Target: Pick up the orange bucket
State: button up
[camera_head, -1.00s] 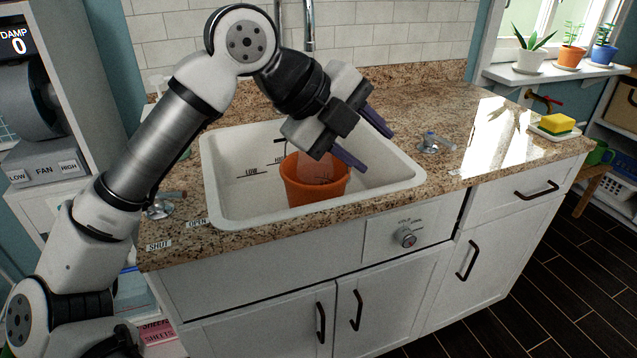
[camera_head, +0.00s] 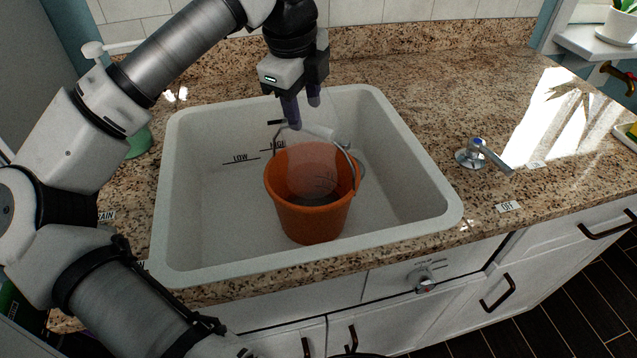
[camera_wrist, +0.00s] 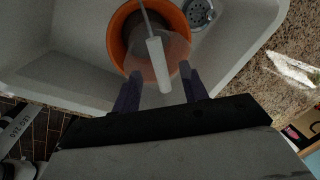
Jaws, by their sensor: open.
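The orange bucket (camera_head: 311,215) stands upright in the white sink (camera_head: 410,192). Its wire handle is raised, with a pale grip (camera_head: 306,132) at the top. A translucent, pinkish shape shows over the bucket's mouth; I cannot tell what it is. My gripper (camera_head: 302,112) is above the bucket, pointing down, its fingers open just by the handle grip. In the wrist view the bucket (camera_wrist: 122,38) lies ahead, and the pale handle grip (camera_wrist: 158,66) reaches toward the gap between the two dark fingers (camera_wrist: 161,88). The fingers do not appear closed on it.
The sink walls surround the bucket, with free room inside to its left and right. A faucet lever (camera_head: 484,156) stands on the granite counter (camera_head: 440,110) at right. A control knob (camera_head: 424,279) is on the cabinet front. A drain (camera_wrist: 199,14) shows beside the bucket.

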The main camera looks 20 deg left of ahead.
aim_at(309, 123)
jog(key=shift+f, duration=0.85)
jog(key=shift+w+d+f+p, duration=0.1)
jog(key=shift+w+f+p, duration=0.15)
jog(key=shift+f, duration=0.6)
jog(key=shift+w+d+f+p, duration=0.15)
jog(key=shift+f+p, duration=0.15)
jog(key=shift+f, duration=0.6)
jog(key=shift+w+d+f+p, duration=0.1)
jog(key=shift+w+f+p, duration=0.15)
jog(key=shift+f, duration=0.6)
grip_shut()
